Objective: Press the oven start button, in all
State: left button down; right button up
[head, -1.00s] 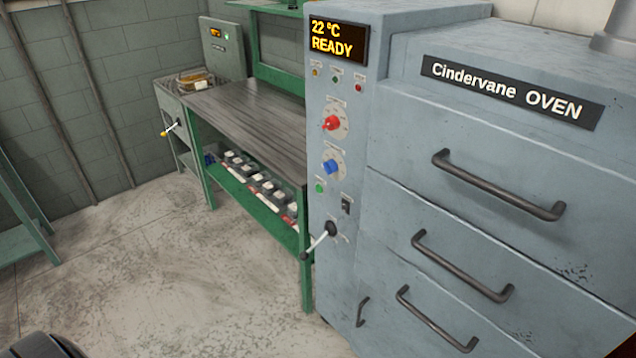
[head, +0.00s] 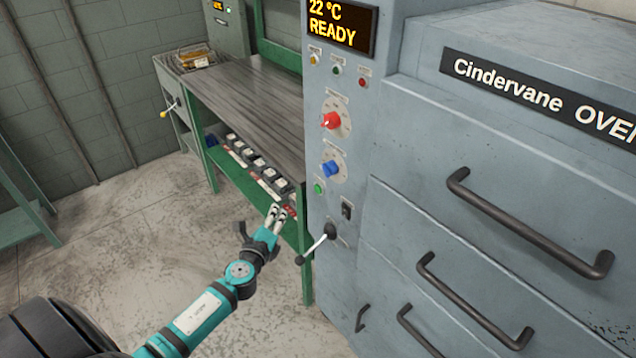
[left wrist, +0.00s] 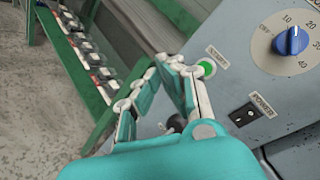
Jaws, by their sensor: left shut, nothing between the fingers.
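The oven (head: 420,130) has a control panel with a display reading 22 °C READY. The green start button (head: 319,188) sits low on the panel, below the blue knob (head: 331,168) and left of a black switch (head: 346,210). In the left wrist view the green button (left wrist: 206,67) shows just beyond my fingertips, beside a small label too blurred to read. My left gripper (head: 278,213) is shut and empty, in front of the panel, left of and lower than the button in the head view. It also shows in the left wrist view (left wrist: 168,62). My right gripper is not in view.
A lever with a black knob (head: 316,249) sticks out of the panel below the switch, close to my left gripper. A green workbench (head: 255,100) with several parts on its lower shelf stands to the left. Oven drawer handles jut out at right.

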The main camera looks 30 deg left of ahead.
aim_at(318, 189)
pick_arm(q)
jog(key=shift+w+a+r, duration=0.1)
jog(key=shift+w+r, duration=0.05)
jog(key=shift+r, duration=0.35)
jog(key=shift+w+r, duration=0.15)
jog(key=shift+r, duration=0.3)
jog(key=w+d, duration=0.3)
jog(key=w, duration=0.5)
jog(key=shift+d, duration=0.2)
jog(key=shift+w, duration=0.2)
dwell(0.8)
jog(key=shift+w+d, duration=0.2)
jog(key=shift+w, duration=0.05)
